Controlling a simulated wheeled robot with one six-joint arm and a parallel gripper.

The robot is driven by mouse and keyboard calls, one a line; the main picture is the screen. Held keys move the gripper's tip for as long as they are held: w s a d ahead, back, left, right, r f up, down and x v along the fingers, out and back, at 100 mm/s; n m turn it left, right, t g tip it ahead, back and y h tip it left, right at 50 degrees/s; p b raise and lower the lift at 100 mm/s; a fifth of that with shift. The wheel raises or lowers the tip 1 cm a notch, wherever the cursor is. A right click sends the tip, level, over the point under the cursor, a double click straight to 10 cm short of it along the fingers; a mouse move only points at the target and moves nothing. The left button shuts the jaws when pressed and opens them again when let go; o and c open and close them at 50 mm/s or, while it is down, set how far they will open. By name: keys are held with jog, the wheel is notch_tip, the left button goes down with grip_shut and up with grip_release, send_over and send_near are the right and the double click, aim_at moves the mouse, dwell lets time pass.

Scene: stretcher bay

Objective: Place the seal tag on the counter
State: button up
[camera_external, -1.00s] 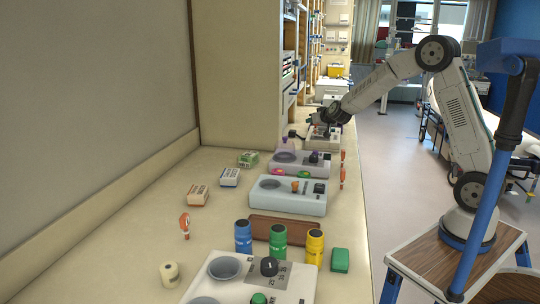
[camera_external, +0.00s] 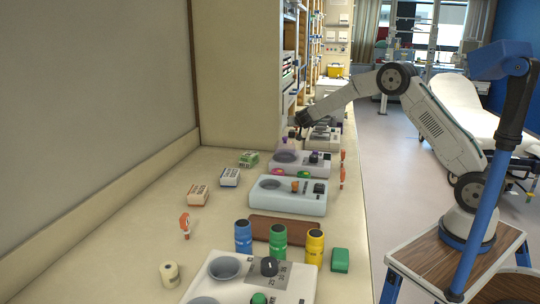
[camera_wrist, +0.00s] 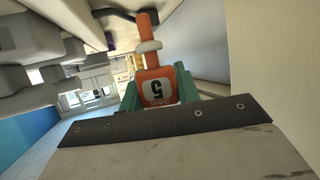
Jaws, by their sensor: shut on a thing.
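My gripper (camera_wrist: 157,90) is shut on an orange seal tag (camera_wrist: 156,72) marked with an upside-down 5 in the wrist view. The tag sits between two green finger pads, with a pale collar and an orange stem above. In the external view my gripper (camera_external: 300,130) is over the far part of the counter (camera_external: 140,240), near the tall cabinet. The held tag is too small to make out there. Other orange tags stand at the counter's front left (camera_external: 184,225) and along its right edge (camera_external: 342,175).
Grey devices (camera_external: 289,196) line the counter's right side. Blue, green and yellow canisters (camera_external: 279,242) stand near the front. Small boxes (camera_external: 198,195) and a tape roll (camera_external: 169,274) lie left. A tall cabinet (camera_external: 238,75) borders the far end. The left strip has free room.

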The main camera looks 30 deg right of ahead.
aim_at(297, 131)
jog(key=shift+f, duration=2.75)
jog(key=shift+f, duration=0.15)
jog(key=o, duration=0.9)
jog(key=shift+o, duration=0.2)
jog(key=shift+s+a+r, duration=0.1)
jog(key=shift+s+r, duration=0.05)
jog(key=shift+r, duration=0.1)
jog(key=v, duration=0.3)
notch_tip(297, 131, up, 7)
